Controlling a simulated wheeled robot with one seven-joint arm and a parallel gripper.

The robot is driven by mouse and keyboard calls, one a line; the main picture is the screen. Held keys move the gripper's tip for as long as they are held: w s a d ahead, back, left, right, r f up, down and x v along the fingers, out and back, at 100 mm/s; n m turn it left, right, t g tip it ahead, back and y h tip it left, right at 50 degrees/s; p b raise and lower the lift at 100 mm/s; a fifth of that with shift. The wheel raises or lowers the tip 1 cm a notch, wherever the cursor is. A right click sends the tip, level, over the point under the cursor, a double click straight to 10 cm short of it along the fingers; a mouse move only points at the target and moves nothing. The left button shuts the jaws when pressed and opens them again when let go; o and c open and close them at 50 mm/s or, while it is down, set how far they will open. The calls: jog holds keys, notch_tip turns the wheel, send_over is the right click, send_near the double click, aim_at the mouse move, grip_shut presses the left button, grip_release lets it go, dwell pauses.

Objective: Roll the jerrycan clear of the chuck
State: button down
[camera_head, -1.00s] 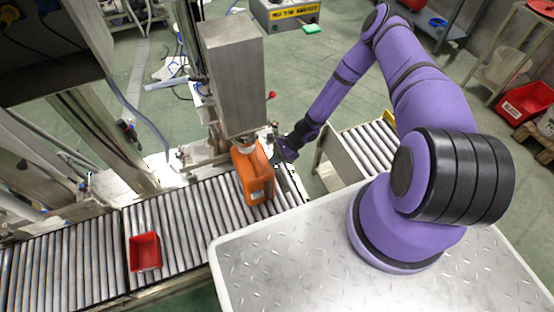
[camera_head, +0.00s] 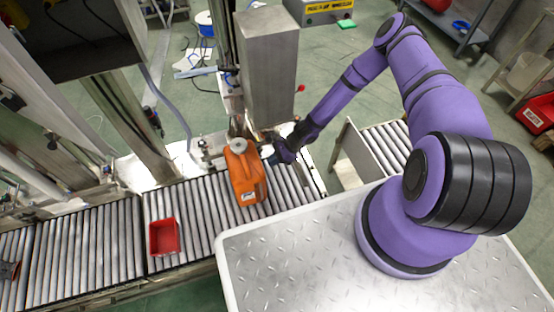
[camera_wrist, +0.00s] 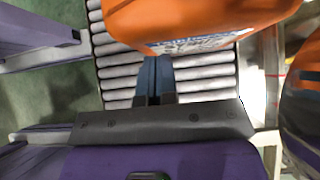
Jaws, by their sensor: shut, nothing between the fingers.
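The orange jerrycan (camera_head: 246,178) stands on the roller conveyor, with its grey round cap (camera_head: 238,146) in plain view, left of the grey metal head (camera_head: 268,80) of the filling or capping machine. The chuck is not clearly visible; the head hides the space beneath it. My gripper (camera_head: 273,157) is low, at the right side of the jerrycan. In the wrist view my gripper's fingers (camera_wrist: 153,82) are shut and empty, with their tips at the jerrycan's near lower edge (camera_wrist: 190,35). I cannot tell whether they touch it.
A red bin (camera_head: 163,237) sits on the rollers (camera_head: 95,240) to the left. Rollers between it and the jerrycan are clear. Machine posts stand behind the conveyor. A rounded shiny thing (camera_wrist: 305,100) fills the wrist view's right edge.

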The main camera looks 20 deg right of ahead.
dwell(0.3)
jog(key=d+r, duration=0.2)
jog(key=d, duration=1.2)
jog(key=shift+d, duration=0.1)
dwell(0.5)
